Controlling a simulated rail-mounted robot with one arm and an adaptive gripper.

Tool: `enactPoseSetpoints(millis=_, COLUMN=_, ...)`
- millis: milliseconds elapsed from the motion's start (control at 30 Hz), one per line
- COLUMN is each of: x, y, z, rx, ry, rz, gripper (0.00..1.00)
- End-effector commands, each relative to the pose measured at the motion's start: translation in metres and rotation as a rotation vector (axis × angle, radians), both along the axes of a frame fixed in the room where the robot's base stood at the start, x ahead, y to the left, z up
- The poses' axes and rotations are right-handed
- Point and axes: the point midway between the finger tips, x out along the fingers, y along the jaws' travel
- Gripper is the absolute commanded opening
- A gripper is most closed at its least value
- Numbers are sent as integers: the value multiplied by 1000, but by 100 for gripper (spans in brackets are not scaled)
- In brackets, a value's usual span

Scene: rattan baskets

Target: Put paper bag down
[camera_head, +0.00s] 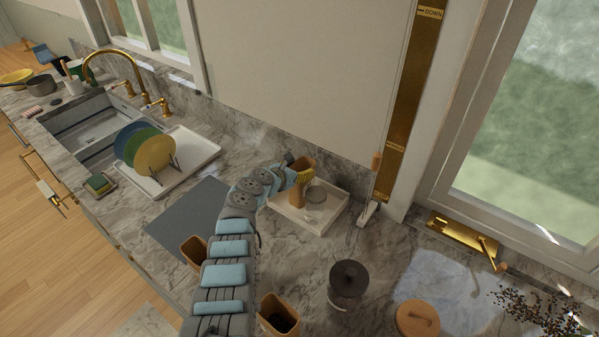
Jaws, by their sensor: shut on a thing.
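My arm reaches from the bottom edge up to the white tray (331,223) against the back wall. My gripper (296,172), at the end of the arm, is shut on a small brown paper bag (305,163) above the tray's back left part. The fingers are small in view, and the arm's end partly hides the bag. I cannot tell whether the bag's bottom touches anything. A tan upright thing (297,195) shows just below it, beside a grey round jar (316,194) in the tray.
Brown open-topped containers stand left (193,252) and right (278,316) of my arm. A dark-lidded jar (348,280) and a wooden-lidded jar (417,318) stand at right. A grey mat (187,217), dish rack with plates (182,158) and sink (92,125) lie left.

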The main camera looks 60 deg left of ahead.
Motion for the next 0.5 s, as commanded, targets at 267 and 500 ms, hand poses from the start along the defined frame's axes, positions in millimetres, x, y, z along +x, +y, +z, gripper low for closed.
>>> enactPoseSetpoints(millis=267, x=0, y=0, z=-2, rx=2, ry=0, rz=1, gripper=25)
enactPoseSetpoints(millis=500, x=0, y=0, z=-4, rx=1, ry=-1, rz=0, gripper=79)
